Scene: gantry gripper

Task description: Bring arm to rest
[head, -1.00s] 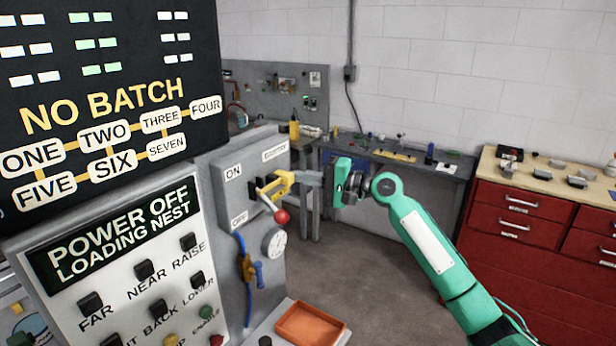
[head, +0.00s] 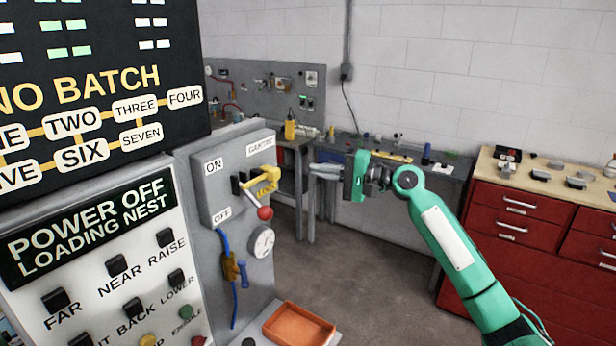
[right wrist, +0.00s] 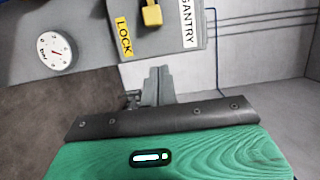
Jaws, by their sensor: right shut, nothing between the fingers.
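My right gripper (head: 322,171) is shut and empty, its grey fingers pointing left toward the gantry switch box (head: 232,165). A clear gap lies between the fingertips and the switch's yellow lock piece (head: 263,185). The red-knobbed lever (head: 264,213) hangs just below that piece. In the right wrist view the closed fingers (right wrist: 158,84) show at the middle, with the yellow lock piece (right wrist: 151,14) and the LOCK label beyond. My green right arm reaches in from the lower right. My left gripper is not in view.
A control panel (head: 100,270) and black display board (head: 100,70) stand at the left. A gauge (head: 262,242) and orange tray (head: 299,325) sit below the switch. A workbench (head: 410,168) and red drawer cabinet (head: 517,215) stand behind. Open floor lies between.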

